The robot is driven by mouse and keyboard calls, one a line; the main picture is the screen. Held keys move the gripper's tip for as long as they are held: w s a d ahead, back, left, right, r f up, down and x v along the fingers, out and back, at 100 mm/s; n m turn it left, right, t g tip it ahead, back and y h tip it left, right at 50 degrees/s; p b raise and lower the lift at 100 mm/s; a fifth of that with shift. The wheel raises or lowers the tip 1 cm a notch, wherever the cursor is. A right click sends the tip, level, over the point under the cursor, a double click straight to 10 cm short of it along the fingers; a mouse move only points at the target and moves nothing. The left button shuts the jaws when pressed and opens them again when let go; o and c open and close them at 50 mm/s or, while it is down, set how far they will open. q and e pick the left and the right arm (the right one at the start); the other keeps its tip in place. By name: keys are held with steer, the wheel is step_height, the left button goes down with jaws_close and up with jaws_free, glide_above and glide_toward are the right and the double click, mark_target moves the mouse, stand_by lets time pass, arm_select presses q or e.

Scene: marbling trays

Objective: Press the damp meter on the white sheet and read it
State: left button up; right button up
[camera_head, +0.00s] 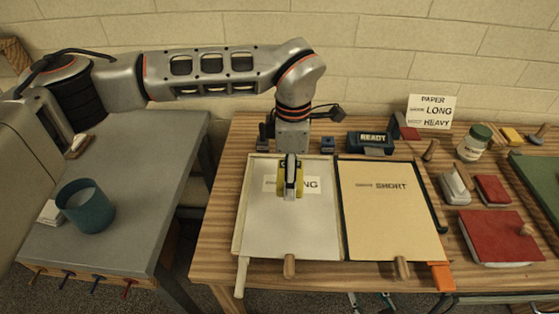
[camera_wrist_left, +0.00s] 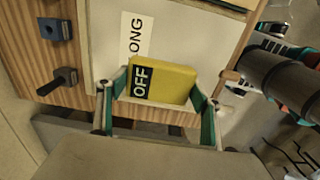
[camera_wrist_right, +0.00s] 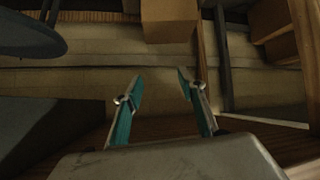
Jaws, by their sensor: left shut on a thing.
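The yellow damp meter (camera_wrist_left: 172,80) shows a black display reading OFF in the left wrist view. My left gripper (camera_head: 291,195) is shut on the meter and holds it over the upper middle of the white sheet (camera_head: 290,235). The meter partly covers the LONG label (camera_head: 312,185) on that sheet. I cannot tell whether the meter touches the sheet. My right gripper (camera_wrist_right: 160,75) is open and empty in the right wrist view, away from the trays; it does not show in the head view.
A tan sheet (camera_head: 385,220) labelled SHORT lies right of the white one. A box reading READY (camera_head: 373,143) and a paper sign (camera_head: 432,111) stand behind. A jar (camera_head: 474,143) and red blocks (camera_head: 498,237) are at the right. A teal cup (camera_head: 86,210) stands on the grey table.

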arm_select(q)
steer(key=shift+d+f, duration=0.25)
steer(key=shift+d, duration=0.1)
steer(key=shift+f, duration=0.5)
step_height(320, 180, down, 3)
steer(key=shift+r+b, duration=0.2)
steer(key=shift+b, duration=0.65)
steer(key=shift+f+b, duration=0.35)
steer(key=shift+f, duration=0.75)
arm_select(e)
steer(key=shift+w+a+f+y, duration=0.3)
steer(key=shift+w+a+f, duration=0.15)
steer(key=shift+a, duration=0.25)
arm_select(q)
steer(key=shift+f+b, duration=0.25)
steer(key=shift+b, duration=0.05)
steer(key=shift+f, duration=0.35)
arm_select(e)
steer(key=shift+f, duration=0.35)
